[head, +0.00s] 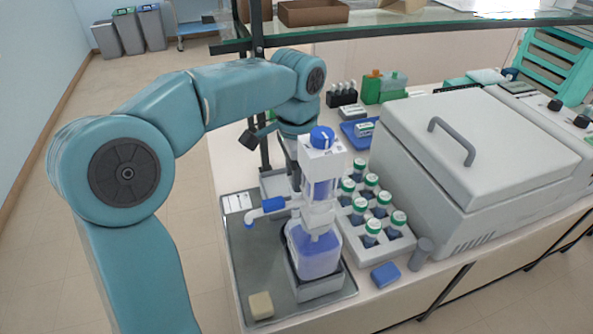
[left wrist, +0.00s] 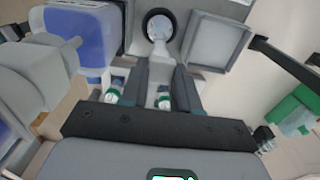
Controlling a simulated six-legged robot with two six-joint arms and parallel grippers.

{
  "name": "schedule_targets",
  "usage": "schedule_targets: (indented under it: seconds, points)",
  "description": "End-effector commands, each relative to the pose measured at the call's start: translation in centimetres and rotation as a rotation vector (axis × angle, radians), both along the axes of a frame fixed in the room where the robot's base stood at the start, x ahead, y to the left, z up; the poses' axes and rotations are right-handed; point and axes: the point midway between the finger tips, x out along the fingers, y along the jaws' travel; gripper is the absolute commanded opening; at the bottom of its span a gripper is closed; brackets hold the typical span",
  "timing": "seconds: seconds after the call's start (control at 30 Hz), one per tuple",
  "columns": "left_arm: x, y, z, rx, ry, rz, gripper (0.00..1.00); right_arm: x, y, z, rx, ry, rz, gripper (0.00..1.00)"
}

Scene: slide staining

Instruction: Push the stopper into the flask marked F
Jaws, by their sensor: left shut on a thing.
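My left gripper (left wrist: 160,65) has its two dark fingers around a small pale, translucent piece (left wrist: 158,44), which looks like the stopper. Beyond the fingertips is a round, dark-rimmed thing (left wrist: 148,14) with the pale piece in front of it. I cannot tell whether this is the flask, or whether the two touch. No letter F is readable in either view. In the head view, my left arm reaches over from the left, and its fingers are hidden behind the tall dispenser bottle. My right gripper is in neither view.
The dispenser bottle (head: 314,250) with blue liquid stands in a grey tray, close in front of my left wrist. A rack of green-capped bottles (head: 397,247) is to its right, beside a large lidded grey machine (head: 480,140). A glass shelf (head: 400,24) crosses above the back.

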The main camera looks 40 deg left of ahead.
Motion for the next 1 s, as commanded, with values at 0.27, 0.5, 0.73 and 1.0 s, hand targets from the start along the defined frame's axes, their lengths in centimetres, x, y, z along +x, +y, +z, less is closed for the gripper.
schedule_targets:
  seconds: [0.27, 0.5, 0.73, 1.0]
  points:
    - [-0.01, 0.00, 0.01, 0.000, 0.000, 0.000, 0.47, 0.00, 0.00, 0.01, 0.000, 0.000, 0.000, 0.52]
    - [-0.01, 0.00, 0.02, 0.000, 0.000, 0.000, 0.60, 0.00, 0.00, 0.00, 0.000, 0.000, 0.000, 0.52]
    - [-0.01, 0.00, 0.02, 0.000, 0.000, 0.000, 0.81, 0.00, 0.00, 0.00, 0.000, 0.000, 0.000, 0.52]
    - [0.00, 0.01, 0.50, 0.000, 0.000, 0.000, 0.81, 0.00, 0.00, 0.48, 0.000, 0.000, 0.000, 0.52]
